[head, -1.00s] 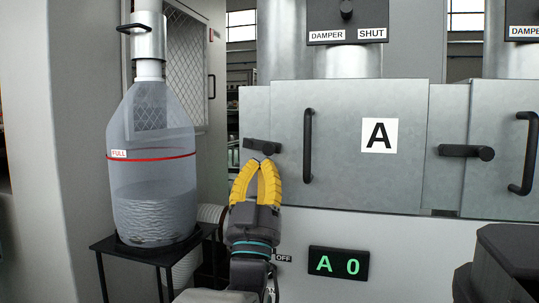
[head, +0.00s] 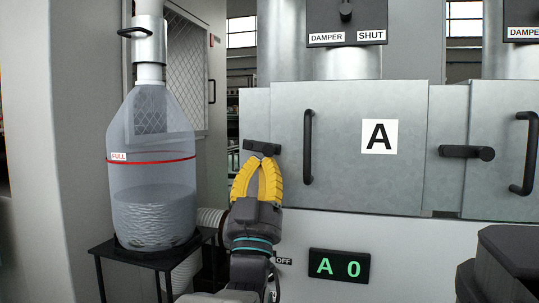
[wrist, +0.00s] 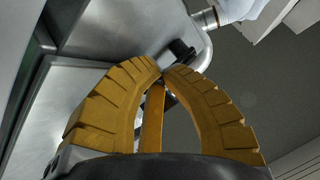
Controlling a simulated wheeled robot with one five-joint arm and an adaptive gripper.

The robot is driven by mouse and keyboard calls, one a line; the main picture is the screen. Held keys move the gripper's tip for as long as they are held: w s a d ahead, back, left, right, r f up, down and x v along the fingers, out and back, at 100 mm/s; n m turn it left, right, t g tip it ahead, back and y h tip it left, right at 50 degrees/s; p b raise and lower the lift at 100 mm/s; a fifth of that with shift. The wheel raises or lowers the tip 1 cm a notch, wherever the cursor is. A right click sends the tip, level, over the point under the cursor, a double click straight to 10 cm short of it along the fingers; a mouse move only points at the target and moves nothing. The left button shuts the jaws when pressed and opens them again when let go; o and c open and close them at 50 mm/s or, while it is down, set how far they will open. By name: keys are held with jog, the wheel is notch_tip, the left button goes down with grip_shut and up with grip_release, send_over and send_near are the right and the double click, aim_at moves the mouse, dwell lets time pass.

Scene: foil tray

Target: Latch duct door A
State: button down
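Duct door A (head: 350,150) is a grey metal door with a black "A" on a white label and a black bar handle (head: 308,147) near its left side. It looks flush with the duct front. Its dark latch (head: 262,147) lies about level at the door's left edge, its right end overlapping that edge. My gripper (head: 262,157) has yellow fingers with the tips together, just below the latch; I cannot tell whether they touch it. In the wrist view my gripper (wrist: 162,74) shows its tips meeting, with a dark piece, probably the latch (wrist: 182,50), just beyond them.
A second latch (head: 466,152) and door (head: 505,150) stand to the right. A clear bag marked FULL (head: 152,200) stands on a black stand (head: 150,252) at left. A display (head: 338,264) reads "A 0". The damper box (head: 347,25) above reads SHUT.

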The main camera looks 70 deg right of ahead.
jog(key=shift+s+r, duration=0.1)
jog(key=shift+r, duration=0.35)
dwell(0.3)
jog(key=shift+f, duration=0.1)
dwell(0.3)
jog(key=shift+f, duration=0.85)
jog(key=shift+a, duration=0.15)
dwell(0.4)
